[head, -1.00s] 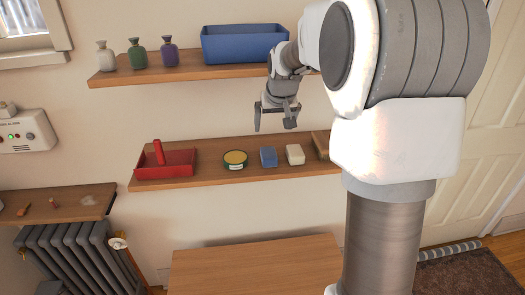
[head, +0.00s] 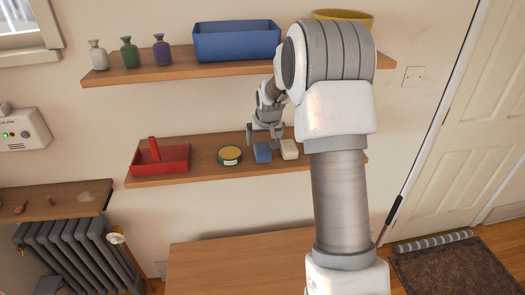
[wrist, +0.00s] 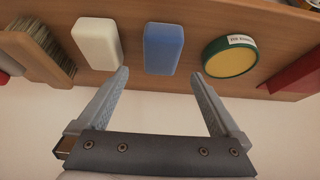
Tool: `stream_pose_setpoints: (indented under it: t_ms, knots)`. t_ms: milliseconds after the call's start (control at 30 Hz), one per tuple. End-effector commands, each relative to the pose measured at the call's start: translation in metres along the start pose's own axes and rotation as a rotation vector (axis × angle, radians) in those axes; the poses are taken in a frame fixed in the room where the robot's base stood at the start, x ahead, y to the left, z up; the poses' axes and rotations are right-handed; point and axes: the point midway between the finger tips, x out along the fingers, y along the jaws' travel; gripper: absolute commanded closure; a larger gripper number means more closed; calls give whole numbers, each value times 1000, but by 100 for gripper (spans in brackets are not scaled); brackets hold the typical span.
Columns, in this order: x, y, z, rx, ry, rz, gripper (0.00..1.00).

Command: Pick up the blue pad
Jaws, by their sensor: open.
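The blue pad (head: 262,152) lies on the lower wooden shelf, between a round green-and-yellow tin (head: 230,155) and a white block (head: 289,149). In the wrist view the blue pad (wrist: 163,48) is upper centre, just beyond the fingertips. My gripper (wrist: 160,78) is open and empty, its two fingers pointing toward the shelf with the pad in line with the gap between them. In the head view my gripper (head: 264,134) is close to the pad, just above it in the picture.
A brush (wrist: 38,48) lies beyond the white block. A red tray (head: 175,160) is on the shelf's left. The upper shelf (head: 150,73) holds several small bottles, a blue bin (head: 237,42) and a yellow bowl (head: 350,17). A wooden table (head: 235,262) stands below.

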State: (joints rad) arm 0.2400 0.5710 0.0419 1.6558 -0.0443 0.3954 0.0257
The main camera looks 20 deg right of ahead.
Motion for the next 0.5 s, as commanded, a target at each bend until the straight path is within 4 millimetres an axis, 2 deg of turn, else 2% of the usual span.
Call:
stream_pose_setpoints:
  t_ms: [167, 500]
  knots:
    - [8, 0, 2, 0, -1, 0, 0]
    - [48, -1, 9, -1, -1, 0, 0]
